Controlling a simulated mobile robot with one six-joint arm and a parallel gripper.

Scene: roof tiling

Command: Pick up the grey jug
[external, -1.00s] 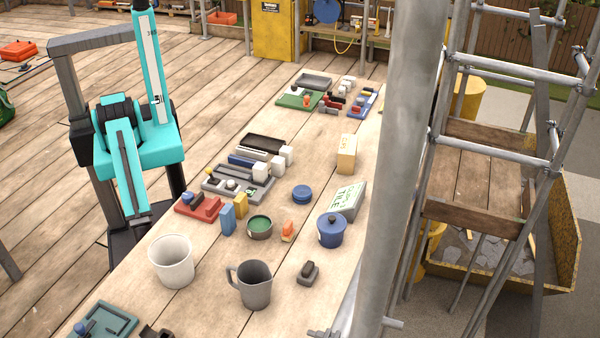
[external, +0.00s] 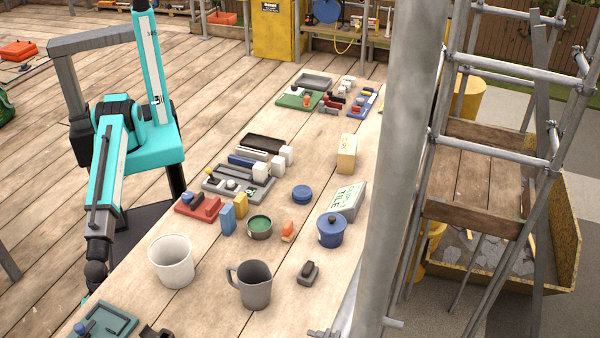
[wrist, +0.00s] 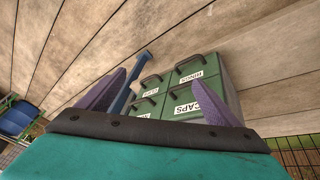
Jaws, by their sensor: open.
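The grey jug (external: 253,285) stands upright on the wooden table in the external view, with its handle on the left side. It is to the right of a white bucket-like pot (external: 172,262). My arm reaches down at the left edge of the table, apart from the jug. My gripper's fingers (wrist: 158,98) show in the wrist view as two purple pads spread apart with nothing held between them. The jug is not in the wrist view.
In the wrist view, a green drawer cabinet (wrist: 180,90) with labelled drawers lies beyond the fingers. On the table, a blue lidded pot (external: 331,231), a dark brush-like block (external: 308,273) and a teal tray (external: 105,322) surround the jug. A metal scaffold pole (external: 400,150) rises at right.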

